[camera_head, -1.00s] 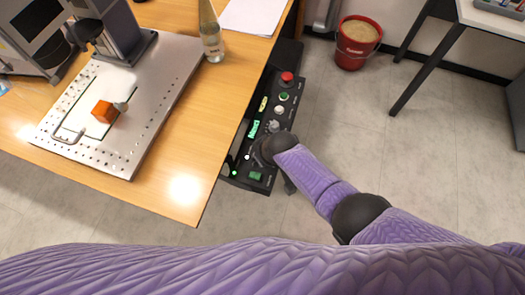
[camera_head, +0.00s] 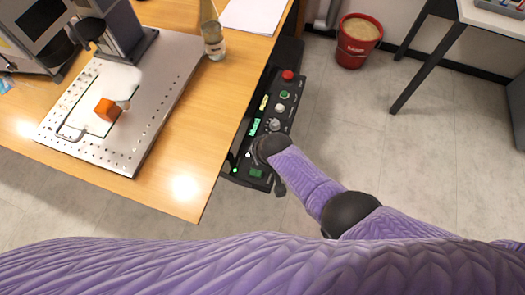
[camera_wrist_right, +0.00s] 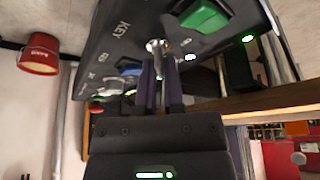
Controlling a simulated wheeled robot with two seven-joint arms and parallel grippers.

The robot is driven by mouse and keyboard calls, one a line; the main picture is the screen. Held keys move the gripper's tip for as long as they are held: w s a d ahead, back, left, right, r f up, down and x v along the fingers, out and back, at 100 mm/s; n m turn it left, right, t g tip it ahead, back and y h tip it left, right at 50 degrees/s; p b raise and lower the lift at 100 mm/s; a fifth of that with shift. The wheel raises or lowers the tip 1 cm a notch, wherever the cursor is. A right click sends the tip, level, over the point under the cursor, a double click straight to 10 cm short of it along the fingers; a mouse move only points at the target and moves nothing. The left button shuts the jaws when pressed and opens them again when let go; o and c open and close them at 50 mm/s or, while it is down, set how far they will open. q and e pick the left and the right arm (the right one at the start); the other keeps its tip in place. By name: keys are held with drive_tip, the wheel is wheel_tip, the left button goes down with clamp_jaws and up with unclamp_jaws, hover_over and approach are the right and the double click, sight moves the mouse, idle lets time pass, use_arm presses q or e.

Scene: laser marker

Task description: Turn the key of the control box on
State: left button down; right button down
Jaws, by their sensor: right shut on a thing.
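The black control box (camera_head: 287,111) hangs at the table's right edge, its panel facing up. The wrist view shows its panel (camera_wrist_right: 118,42) close up, with "KEY" printed beside a round silver lock (camera_wrist_right: 155,45). A thin silver key (camera_wrist_right: 160,66) stands out from the lock. My right gripper (camera_wrist_right: 163,82) is shut on the key, one dark finger on each side. In the head view my right wrist covers the key and fingertips. My left gripper is in neither view.
On the panel are a red emergency button (camera_head: 288,75), a grey knob (camera_head: 274,125) and a green switch (camera_wrist_right: 206,17). The wooden table (camera_head: 185,185) lies close left of my right wrist. A red bucket (camera_head: 357,42) stands on the open floor.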

drive_tip(key=c, duration=0.7)
unclamp_jaws()
drive_tip(key=shift+c, duration=0.2)
drive_tip(key=p+v, duration=0.8)
drive_tip(key=v, duration=0.1)
drive_tip(key=shift+r+p, duration=0.35)
drive_tip(key=shift+r, duration=0.05)
drive_tip(key=shift+s, duration=0.1)
drive_tip(key=s+d+f+m+g+b, duration=0.1)
drive_tip(key=s+d+f, duration=0.4)
drive_tip(key=s, duration=0.5)
drive_tip(key=s+d+f+g+h+b, duration=0.1)
drive_tip(key=s+d+f, duration=0.5)
drive_tip(key=s, duration=0.5)
drive_tip(key=s+d+f+m+g+h+b, duration=0.1)
drive_tip(key=s+d+f, duration=0.4)
drive_tip(key=s, duration=0.5)
drive_tip(key=shift+s+d+f+m+g, duration=0.25)
drive_tip(key=shift+s+f+m+g, duration=0.05)
drive_tip(key=shift+f, duration=0.3)
